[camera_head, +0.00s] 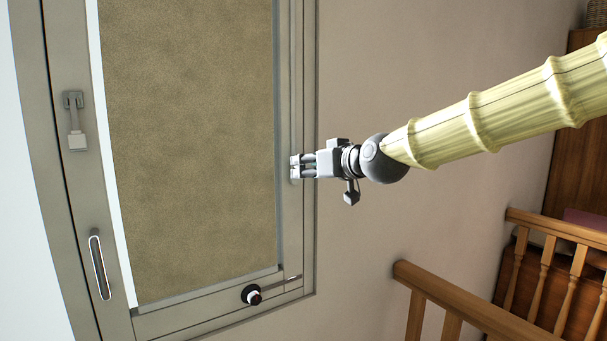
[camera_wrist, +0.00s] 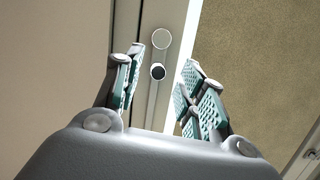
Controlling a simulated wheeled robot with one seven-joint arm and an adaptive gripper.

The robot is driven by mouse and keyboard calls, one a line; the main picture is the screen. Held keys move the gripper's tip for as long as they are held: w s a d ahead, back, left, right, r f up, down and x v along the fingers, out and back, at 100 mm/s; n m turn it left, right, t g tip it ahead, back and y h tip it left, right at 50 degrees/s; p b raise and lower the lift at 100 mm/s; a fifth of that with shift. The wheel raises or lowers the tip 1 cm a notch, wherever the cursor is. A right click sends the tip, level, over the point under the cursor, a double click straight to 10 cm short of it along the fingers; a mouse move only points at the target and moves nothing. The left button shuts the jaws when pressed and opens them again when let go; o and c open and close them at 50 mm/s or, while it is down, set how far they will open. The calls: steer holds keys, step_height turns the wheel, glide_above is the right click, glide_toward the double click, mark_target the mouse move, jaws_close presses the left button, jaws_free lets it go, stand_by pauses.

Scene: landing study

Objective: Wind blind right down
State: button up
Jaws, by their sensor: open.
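The blind (camera_head: 190,130) is a tan cloth filling most of the grey window frame, its lower edge near the bottom rail. It also shows at the right of the wrist view (camera_wrist: 245,60). My gripper (camera_head: 294,167) is at the frame's right side, pointing left. In the wrist view my open gripper (camera_wrist: 161,62) has a finger on each side of a small black knob (camera_wrist: 157,72), beside a round grey disc (camera_wrist: 161,39) on the frame. I cannot tell whether the fingers touch the knob. In the head view my gripper mostly hides these parts.
A wooden railing (camera_head: 470,305) stands lower right. The wall below my arm is clear.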

steer(key=shift+f+b+v, duration=0.15)
steer(key=shift+f+v, duration=0.05)
steer(key=shift+v, duration=0.65)
steer(key=shift+f+b+v, duration=0.15)
steer(key=shift+f+v, duration=0.05)
steer(key=shift+v, duration=0.7)
